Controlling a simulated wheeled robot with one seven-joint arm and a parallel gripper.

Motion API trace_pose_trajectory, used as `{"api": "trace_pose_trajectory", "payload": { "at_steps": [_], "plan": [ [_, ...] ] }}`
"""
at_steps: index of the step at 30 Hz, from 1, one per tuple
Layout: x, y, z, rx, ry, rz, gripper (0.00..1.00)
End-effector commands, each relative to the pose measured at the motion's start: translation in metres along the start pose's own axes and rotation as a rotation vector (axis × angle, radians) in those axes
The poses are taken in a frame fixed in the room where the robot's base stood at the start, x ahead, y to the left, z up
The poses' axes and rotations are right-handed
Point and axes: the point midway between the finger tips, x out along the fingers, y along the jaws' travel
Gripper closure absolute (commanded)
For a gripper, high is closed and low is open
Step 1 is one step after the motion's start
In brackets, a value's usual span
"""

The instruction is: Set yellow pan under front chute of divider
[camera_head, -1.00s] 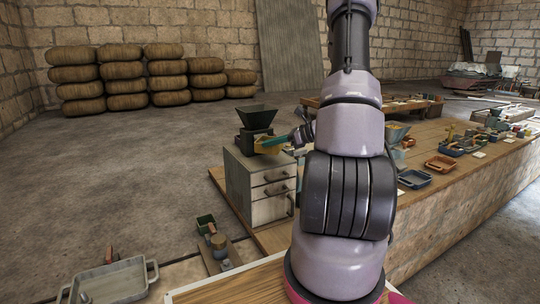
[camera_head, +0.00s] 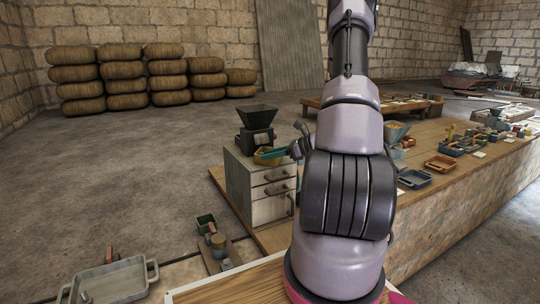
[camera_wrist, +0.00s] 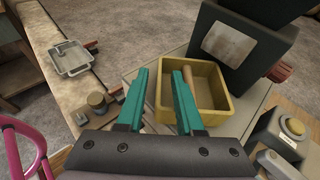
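The yellow pan (camera_wrist: 216,117) lies in front of the dark divider in the wrist view, a brownish stick-like piece showing inside it. My gripper (camera_wrist: 160,74) has two teal fingers spread apart. The pan's left wall lies between them, the right finger over the pan's inside and the left finger outside. In the head view the pan (camera_head: 262,160) sits low at the divider's front, on the cabinet top. The divider (camera_head: 257,122) has a dark hopper on top; its body (camera_wrist: 264,62) shows a pale plate. I cannot tell the chute exactly.
The grey drawer cabinet (camera_head: 258,192) carries the divider. A button box (camera_wrist: 283,131) stands right of the pan. A grey tray (camera_wrist: 70,58) lies to the left, with a small round weight (camera_wrist: 97,101) nearer. The long workbench (camera_head: 440,190) holds several small trays.

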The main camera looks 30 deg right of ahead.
Motion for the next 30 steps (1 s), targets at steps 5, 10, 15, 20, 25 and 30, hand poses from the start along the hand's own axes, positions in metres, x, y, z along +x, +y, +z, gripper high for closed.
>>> {"api": "trace_pose_trajectory", "payload": {
  "at_steps": [5, 10, 15, 20, 25, 30],
  "plan": [
    [0.000, 0.000, 0.001, 0.000, 0.000, 0.000, 0.64],
    [-0.012, -0.001, 0.003, -0.001, 0.000, -0.003, 0.64],
    [-0.046, -0.002, 0.003, -0.001, 0.000, -0.006, 0.64],
    [-0.081, -0.001, 0.003, -0.001, 0.000, -0.004, 0.64],
    [-0.108, -0.001, 0.003, 0.000, 0.000, -0.003, 0.64],
    [-0.118, 0.002, 0.006, -0.013, 0.005, 0.008, 0.64]
  ]
}}
